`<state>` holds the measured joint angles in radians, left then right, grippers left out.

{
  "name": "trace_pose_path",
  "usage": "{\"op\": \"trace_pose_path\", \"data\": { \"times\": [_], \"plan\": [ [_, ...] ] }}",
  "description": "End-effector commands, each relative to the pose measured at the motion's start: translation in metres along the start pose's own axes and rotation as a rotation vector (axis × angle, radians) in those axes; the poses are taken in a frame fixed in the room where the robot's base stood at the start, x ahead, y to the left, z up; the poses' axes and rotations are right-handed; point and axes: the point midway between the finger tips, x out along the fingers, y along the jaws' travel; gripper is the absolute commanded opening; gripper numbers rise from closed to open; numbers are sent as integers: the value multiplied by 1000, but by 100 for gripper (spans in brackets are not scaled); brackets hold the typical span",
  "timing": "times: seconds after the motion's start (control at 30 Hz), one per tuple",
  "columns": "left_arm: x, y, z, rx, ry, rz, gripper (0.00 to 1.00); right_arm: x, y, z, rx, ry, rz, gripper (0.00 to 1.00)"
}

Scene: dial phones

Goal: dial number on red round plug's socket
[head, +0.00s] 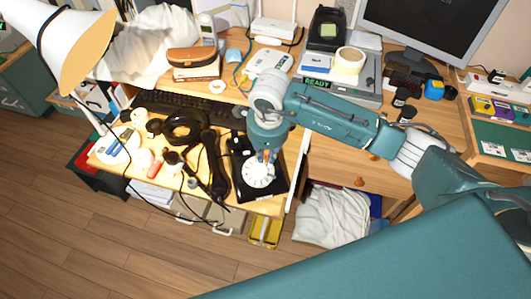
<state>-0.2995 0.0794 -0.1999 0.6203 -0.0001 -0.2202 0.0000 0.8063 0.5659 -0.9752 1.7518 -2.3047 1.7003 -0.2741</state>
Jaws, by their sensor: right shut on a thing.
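A black phone (274,189) with a round white dial (257,174) lies at the right end of the light pull-out board. My right gripper (267,157) comes down onto the dial from above, shut, with its orange fingertips at the dial's upper edge. It hides that part of the dial. Dark handsets and cords (213,165) lie left of the phone. A small reddish piece (155,168) lies farther left. I cannot make out a red round plug or its socket. My left gripper is not in view.
A black keyboard (190,108) lies behind the phones. A white lamp (75,45) overhangs the left side. A machine with a tape roll (349,62) and a monitor (432,25) stand behind my right arm.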

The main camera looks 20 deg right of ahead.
Motion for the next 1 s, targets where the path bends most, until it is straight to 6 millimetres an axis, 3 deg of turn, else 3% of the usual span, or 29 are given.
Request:
{"op": "trace_pose_path", "data": {
  "times": [1.0],
  "plan": [
    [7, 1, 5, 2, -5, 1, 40, 7, 19, -15, -1, 1, 1, 2]
  ]
}}
